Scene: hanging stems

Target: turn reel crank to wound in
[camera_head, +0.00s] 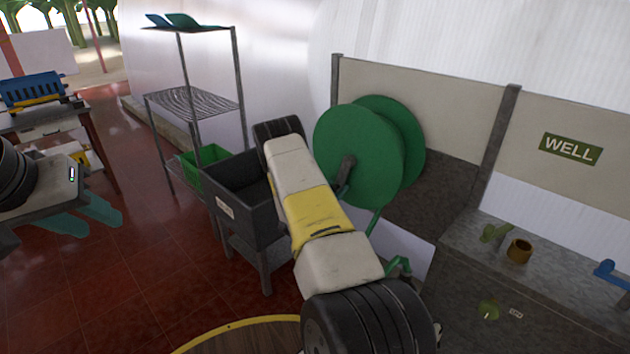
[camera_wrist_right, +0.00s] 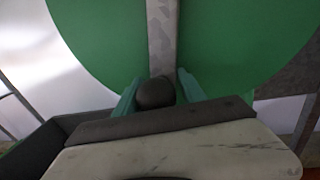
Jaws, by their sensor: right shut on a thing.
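The green reel (camera_head: 358,150) stands against the panelled wall, with two round flanges, and its near flange fills the back of the right wrist view (camera_wrist_right: 235,45). A grey crank arm (camera_wrist_right: 162,35) runs down the flange to a dark round crank knob (camera_wrist_right: 155,92). My right gripper (camera_wrist_right: 157,95) has its teal fingers on both sides of the knob, shut on it. In the head view my right arm hides this gripper and most of the crank. My left gripper (camera_head: 85,216) is at the far left, away from the reel, its teal fingers apart and empty.
A dark grey basin (camera_head: 240,190) on legs and a wire shelf rack (camera_head: 195,103) with a green crate (camera_head: 203,168) stand left of the reel. A stone counter (camera_head: 470,250) with taps is at the right, under a WELL sign (camera_head: 571,149). Red floor is open at left.

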